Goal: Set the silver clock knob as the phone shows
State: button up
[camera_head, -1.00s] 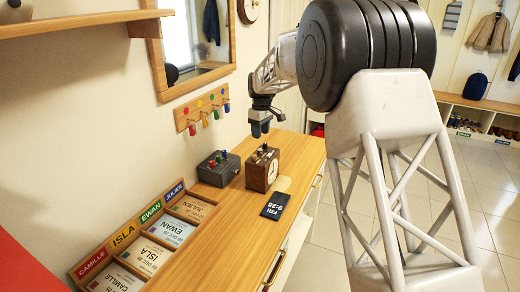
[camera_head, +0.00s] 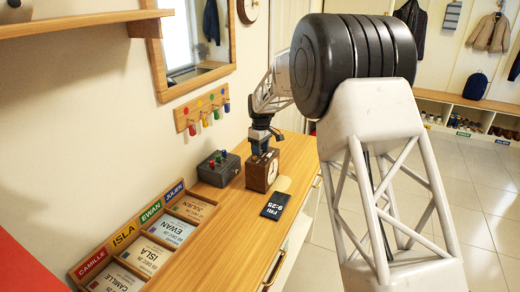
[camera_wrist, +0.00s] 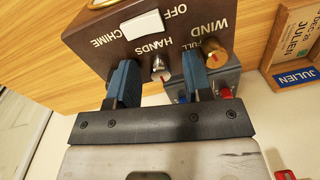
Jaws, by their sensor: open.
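The brown wooden clock (camera_head: 259,178) stands on the wooden cabinet top. In the wrist view its top panel (camera_wrist: 113,33) carries a white switch marked CHIME and OFF, the silver knob (camera_wrist: 158,64) with a red mark beside the word HANDS, and a brass knob (camera_wrist: 217,54) by WIND and FULL. The dark phone (camera_head: 274,206) lies flat in front of the clock and reads FRI 9:25. My gripper (camera_wrist: 159,66) is open over the clock top, its blue fingers on either side of the silver knob in the picture. I cannot tell whether they touch it.
A grey box (camera_head: 219,169) with coloured knobs stands just left of the clock. A wooden tray of name cards (camera_head: 139,236) lies at the front left. Key hooks (camera_head: 202,108) and a mirror hang on the wall. The cabinet top around the phone is clear.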

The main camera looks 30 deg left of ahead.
jog(key=shift+c, duration=0.3)
grip_shut()
jog(key=shift+m, duration=0.4)
jog(key=m, duration=1.4)
jog(key=shift+t+y, duration=0.3)
